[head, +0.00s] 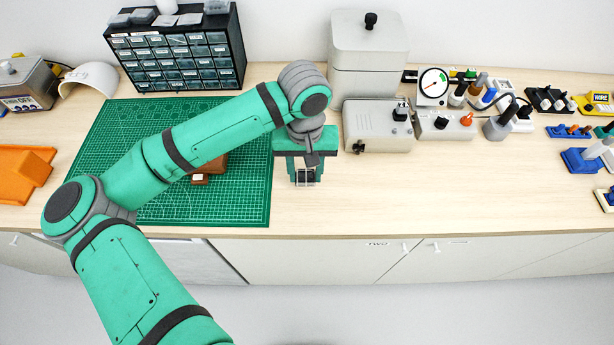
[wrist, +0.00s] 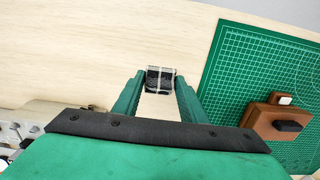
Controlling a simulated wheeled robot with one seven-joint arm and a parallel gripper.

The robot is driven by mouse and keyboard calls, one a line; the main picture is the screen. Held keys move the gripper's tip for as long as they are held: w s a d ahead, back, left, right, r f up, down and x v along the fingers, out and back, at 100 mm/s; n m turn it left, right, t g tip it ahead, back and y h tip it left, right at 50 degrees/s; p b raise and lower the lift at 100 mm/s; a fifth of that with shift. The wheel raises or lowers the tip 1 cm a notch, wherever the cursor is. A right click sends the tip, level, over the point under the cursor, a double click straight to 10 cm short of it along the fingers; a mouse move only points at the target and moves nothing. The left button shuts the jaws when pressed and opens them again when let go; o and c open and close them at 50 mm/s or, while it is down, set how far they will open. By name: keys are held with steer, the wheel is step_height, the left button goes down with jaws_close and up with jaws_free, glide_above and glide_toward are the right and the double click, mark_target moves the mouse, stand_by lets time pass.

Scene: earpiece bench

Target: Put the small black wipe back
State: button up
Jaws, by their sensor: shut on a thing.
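My gripper (head: 305,180) is over the bare bench, just right of the green mat. It is shut on a small black thing with pale, clear-looking edges (wrist: 160,79), which sits between the fingertips in the wrist view. This looks like the small black wipe, and it also shows in the head view (head: 306,176). I cannot tell whether it touches the bench. A brown block (wrist: 275,121) with a black piece and a white piece on it lies on the green mat (wrist: 236,62). In the head view my arm hides part of the block.
A dark drawer cabinet (head: 176,55) stands behind the mat, and an orange tray (head: 22,172) lies at the left. Grey boxes (head: 376,126) and a dial gauge (head: 433,84) stand behind and right of my gripper.

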mark_target(307, 179)
steer(key=shift+w+d+f, duration=0.1)
steer(key=shift+w+f, duration=0.1)
steer(key=shift+f, duration=0.05)
steer(key=shift+w+d+f, duration=0.1)
steer(key=shift+w+f, duration=0.05)
steer(key=shift+f, duration=0.8)
steer(key=shift+w+f, duration=0.15)
steer(key=shift+f, duration=0.75)
steer(key=shift+f, duration=0.1)
steer(key=o, duration=1)
steer(key=shift+s, duration=0.15)
